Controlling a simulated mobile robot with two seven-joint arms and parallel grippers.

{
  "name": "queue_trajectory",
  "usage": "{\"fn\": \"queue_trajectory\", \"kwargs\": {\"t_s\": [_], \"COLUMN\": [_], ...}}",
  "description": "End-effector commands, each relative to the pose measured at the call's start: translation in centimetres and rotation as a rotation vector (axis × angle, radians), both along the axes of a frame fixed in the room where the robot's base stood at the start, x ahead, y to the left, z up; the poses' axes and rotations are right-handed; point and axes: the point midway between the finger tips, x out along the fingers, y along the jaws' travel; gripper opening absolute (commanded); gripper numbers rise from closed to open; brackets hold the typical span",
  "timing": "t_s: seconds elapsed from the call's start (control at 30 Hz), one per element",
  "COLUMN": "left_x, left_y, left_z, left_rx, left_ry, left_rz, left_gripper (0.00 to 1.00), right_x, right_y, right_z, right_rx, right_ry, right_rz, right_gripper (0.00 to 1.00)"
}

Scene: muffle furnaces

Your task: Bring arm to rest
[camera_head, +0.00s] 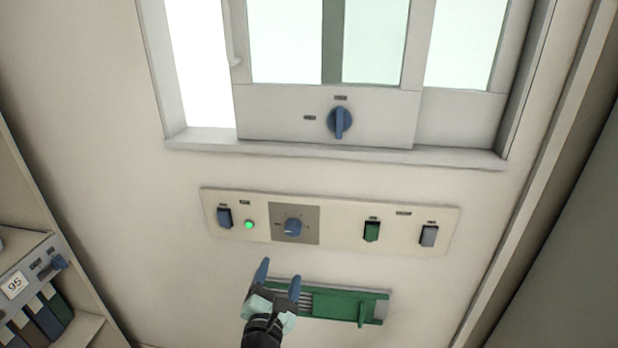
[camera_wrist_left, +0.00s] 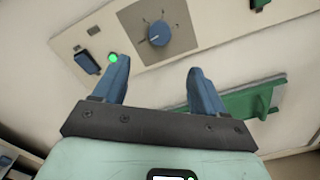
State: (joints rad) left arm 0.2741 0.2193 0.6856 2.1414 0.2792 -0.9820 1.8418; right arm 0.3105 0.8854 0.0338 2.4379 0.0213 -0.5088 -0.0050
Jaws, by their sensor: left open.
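My left gripper (camera_head: 278,282) comes up from the bottom of the head view, its two blue fingers apart and nothing between them. It is in front of the wall, below the control panel (camera_head: 340,229), and overlaps the left part of a green slider unit (camera_head: 345,304). In the left wrist view the open fingers (camera_wrist_left: 160,85) point up toward the panel's blue knob (camera_wrist_left: 158,33). The green unit (camera_wrist_left: 235,105) shows behind the right finger. I cannot tell whether the gripper touches it. My right gripper is in neither view.
The panel carries a lit green lamp (camera_head: 249,225), a knob (camera_head: 293,227) and several rocker switches. Above is a sliding window with a blue knob (camera_head: 340,122). A shelf unit (camera_head: 50,290) with a "95" label stands at the left. The wall between panel and window is clear.

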Motion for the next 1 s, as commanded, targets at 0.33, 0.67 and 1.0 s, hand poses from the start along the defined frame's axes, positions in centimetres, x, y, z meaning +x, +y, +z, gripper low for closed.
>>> {"fn": "queue_trajectory", "kwargs": {"t_s": [0.33, 0.67, 1.0], "left_x": [-2.6, -16.9, -33.5], "left_y": [1.8, 3.4, 3.7], "left_z": [-19.1, -39.8, -42.5], "left_rx": [0.590, 1.257, 1.493], "left_ry": [0.348, 0.618, 0.521], "left_rz": [-0.192, -0.846, -1.577], "left_gripper": [0.71, 0.71, 0.71], "right_x": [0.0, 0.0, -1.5], "right_y": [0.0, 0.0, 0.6], "right_z": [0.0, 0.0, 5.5], "right_rx": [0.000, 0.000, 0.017], "right_ry": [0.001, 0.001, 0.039], "right_rz": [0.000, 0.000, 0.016], "right_gripper": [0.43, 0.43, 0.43]}}
